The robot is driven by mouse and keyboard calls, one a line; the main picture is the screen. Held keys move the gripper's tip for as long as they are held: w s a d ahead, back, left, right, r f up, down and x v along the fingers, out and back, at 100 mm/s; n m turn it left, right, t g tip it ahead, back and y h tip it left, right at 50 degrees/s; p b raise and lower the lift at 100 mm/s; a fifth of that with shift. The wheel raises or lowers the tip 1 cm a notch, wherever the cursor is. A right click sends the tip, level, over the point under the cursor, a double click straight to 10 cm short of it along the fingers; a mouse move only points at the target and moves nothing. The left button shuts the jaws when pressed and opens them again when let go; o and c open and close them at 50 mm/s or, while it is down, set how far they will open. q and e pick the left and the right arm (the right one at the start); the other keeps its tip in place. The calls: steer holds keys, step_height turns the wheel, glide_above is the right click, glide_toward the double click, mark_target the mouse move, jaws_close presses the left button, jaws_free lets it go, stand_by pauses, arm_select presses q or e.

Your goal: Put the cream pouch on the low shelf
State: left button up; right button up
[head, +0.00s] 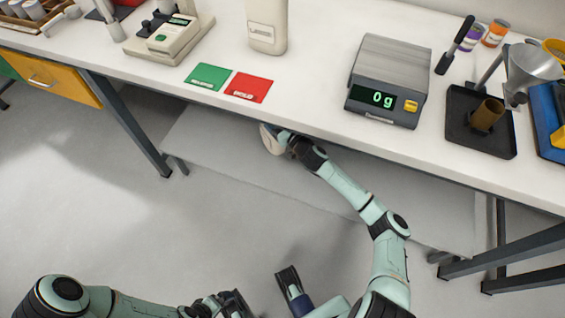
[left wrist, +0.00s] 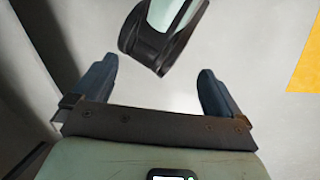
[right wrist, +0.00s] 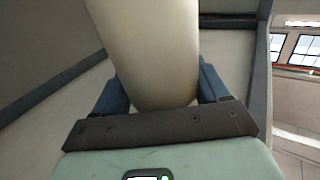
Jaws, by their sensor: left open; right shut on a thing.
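The cream pouch (right wrist: 158,45) is a smooth, pale shape held between the blue fingers of my right gripper (right wrist: 157,82) in the right wrist view. In the head view the right arm reaches under the front edge of the bench, and a bit of the pouch (head: 271,143) shows there, partly hidden by the bench and the gripper. The low shelf (head: 215,140) is a pale grey board beneath the bench; the pouch appears over it, but contact cannot be told. My left gripper (left wrist: 156,70) is open and empty, with a dark-ended arm link beyond its fingers.
The white bench top (head: 320,60) overhangs the shelf. On it stand a scale (head: 385,85) reading 0g, green (head: 208,76) and red (head: 248,87) cards, a cream container (head: 267,28) and a dark tray (head: 475,135). Bench legs (head: 130,125) flank the shelf. The floor in front is clear.

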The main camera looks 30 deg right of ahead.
steer(key=d+f+h, duration=0.1)
steer(key=d+f, duration=0.1)
steer(key=d, duration=0.4)
arm_select(q)
steer(key=w+a+f+t+y+b, duration=0.1)
steer(key=w+a+f+t+b, duration=0.15)
steer(key=w+f+b, duration=0.45)
steer(key=shift+s+a+f+n+g, duration=0.2)
steer(key=shift+s+a+f+g, duration=0.2)
steer(key=shift+s+a+f, duration=0.2)
steer(key=shift+s+a+f+n+g, duration=0.2)
steer(key=shift+s+a+f+g, duration=0.2)
steer(key=shift+f, duration=0.25)
arm_select(e)
step_height(320, 180, down, 19)
steer(key=shift+m, duration=0.4)
arm_select(q)
steer(key=shift+s, duration=0.1)
arm_select(e)
steer(key=o, duration=1.5)
steer(key=shift+r, duration=0.1)
